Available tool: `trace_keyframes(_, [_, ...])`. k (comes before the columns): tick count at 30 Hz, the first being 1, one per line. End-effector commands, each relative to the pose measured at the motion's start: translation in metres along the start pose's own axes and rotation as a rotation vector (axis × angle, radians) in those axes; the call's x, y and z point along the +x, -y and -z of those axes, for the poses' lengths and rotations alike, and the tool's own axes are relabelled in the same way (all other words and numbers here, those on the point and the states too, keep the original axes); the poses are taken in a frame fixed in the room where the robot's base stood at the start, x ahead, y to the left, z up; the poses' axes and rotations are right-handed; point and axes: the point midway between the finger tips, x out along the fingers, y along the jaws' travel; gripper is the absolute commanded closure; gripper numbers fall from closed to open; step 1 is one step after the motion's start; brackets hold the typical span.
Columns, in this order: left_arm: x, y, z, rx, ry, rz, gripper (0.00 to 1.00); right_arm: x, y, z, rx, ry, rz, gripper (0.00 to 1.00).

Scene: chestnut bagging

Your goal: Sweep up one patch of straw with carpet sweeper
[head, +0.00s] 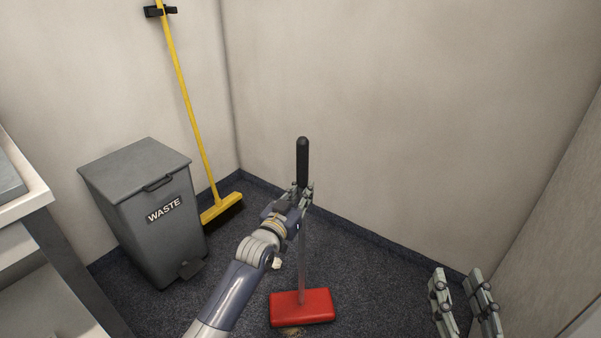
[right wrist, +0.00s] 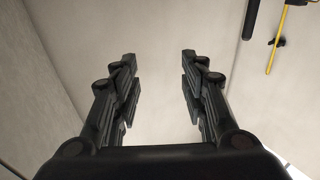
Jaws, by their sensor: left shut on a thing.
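The carpet sweeper has a flat red head (head: 302,307) on the dark carpet, a thin grey pole and a black handle grip (head: 302,160). It stands nearly upright. My left gripper (head: 302,195) is shut on the carpet sweeper around the lower part of its handle. A small tan patch of straw (head: 292,331) shows at the near edge of the red head; how much lies under the head is hidden. My right gripper (head: 462,300) is open and empty at the lower right. In the right wrist view its fingers (right wrist: 160,85) stand wide apart with only wall between them.
A grey waste bin (head: 150,218) stands at the left. A yellow broom (head: 190,110) leans in the corner beside it, held by a black wall clip (head: 160,11). A white table (head: 20,190) is at the far left. Walls close in behind and right; dark carpet is open around the sweeper.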

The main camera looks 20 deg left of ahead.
Motion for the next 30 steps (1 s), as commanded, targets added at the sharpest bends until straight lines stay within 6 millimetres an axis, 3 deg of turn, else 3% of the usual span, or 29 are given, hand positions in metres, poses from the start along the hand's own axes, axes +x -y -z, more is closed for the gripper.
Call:
trace_keyframes(1, [0.001, 0.000, 0.008, 0.001, -0.012, 0.000, 1.00, -0.001, -0.001, -0.003, -0.001, 0.024, -0.001, 0.60])
trace_keyframes(30, [0.004, 0.002, 0.027, 0.001, -0.012, 0.001, 1.00, -0.031, -0.012, -0.083, -0.006, 0.452, -0.027, 0.60])
